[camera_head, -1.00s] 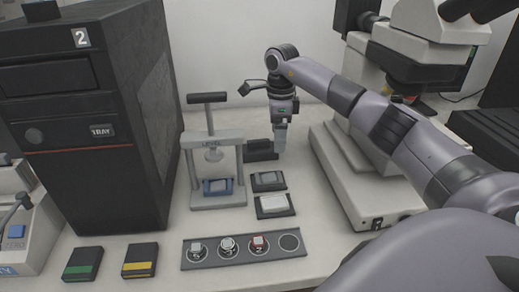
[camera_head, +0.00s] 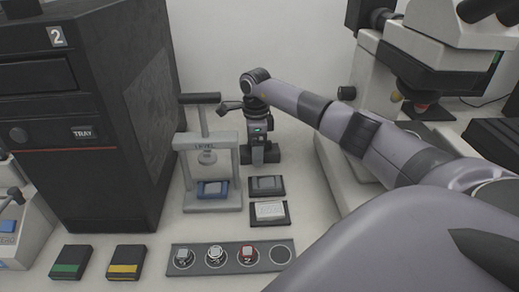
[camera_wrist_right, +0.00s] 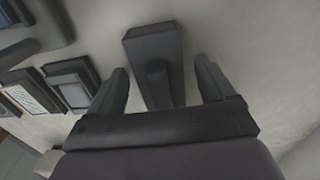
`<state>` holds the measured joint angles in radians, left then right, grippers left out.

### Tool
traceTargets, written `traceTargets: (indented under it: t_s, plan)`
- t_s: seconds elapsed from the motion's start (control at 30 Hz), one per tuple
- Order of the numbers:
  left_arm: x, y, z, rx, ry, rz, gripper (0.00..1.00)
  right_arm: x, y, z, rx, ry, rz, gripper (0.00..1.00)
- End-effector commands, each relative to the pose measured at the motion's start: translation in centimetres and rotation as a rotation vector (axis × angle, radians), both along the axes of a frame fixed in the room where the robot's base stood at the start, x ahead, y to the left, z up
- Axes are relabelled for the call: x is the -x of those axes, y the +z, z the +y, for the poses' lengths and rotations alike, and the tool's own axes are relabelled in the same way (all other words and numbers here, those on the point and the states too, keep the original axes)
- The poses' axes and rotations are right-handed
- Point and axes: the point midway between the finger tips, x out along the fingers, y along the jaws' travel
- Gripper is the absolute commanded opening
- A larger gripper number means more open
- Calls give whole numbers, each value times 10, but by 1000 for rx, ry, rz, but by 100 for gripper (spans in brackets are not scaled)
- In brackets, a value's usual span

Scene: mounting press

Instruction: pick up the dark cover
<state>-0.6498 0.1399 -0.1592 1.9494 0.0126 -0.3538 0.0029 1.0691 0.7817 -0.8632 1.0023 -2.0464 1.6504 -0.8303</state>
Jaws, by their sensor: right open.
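The dark cover (camera_head: 273,154) is a dark block on the bench just behind and right of the levelling press. In the right wrist view the cover (camera_wrist_right: 153,45) has a raised bar along its top and lies between my fingers. My right gripper (camera_head: 257,160) points down over it in the head view and partly hides it. In the right wrist view my right gripper (camera_wrist_right: 160,75) is open, one finger on each side of the raised bar, with gaps visible. My left gripper is not in view.
The levelling press (camera_head: 237,165) stands left of the gripper. Two small dark trays (camera_head: 283,186) (camera_head: 286,220) lie in front of the cover. A microscope (camera_head: 440,60) stands right. A holder strip (camera_head: 200,268) with several round places is in front, and a dark cabinet (camera_head: 130,120) left.

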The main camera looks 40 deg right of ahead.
Motion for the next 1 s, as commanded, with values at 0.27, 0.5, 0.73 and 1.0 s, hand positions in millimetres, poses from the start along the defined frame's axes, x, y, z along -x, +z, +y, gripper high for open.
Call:
traceTargets:
  t_s: [0.27, 0.5, 0.73, 1.0]
  plan:
    - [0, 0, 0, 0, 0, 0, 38, 0, 0, 0, 0, 0, 0, 50]
    - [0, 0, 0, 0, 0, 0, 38, 0, 0, 0, -1, 0, -1, 22]
    - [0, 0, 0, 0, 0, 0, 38, 0, 4, 0, 0, 0, -1, 22]
    - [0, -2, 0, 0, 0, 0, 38, -1, 37, 0, -1, 0, -6, 22]
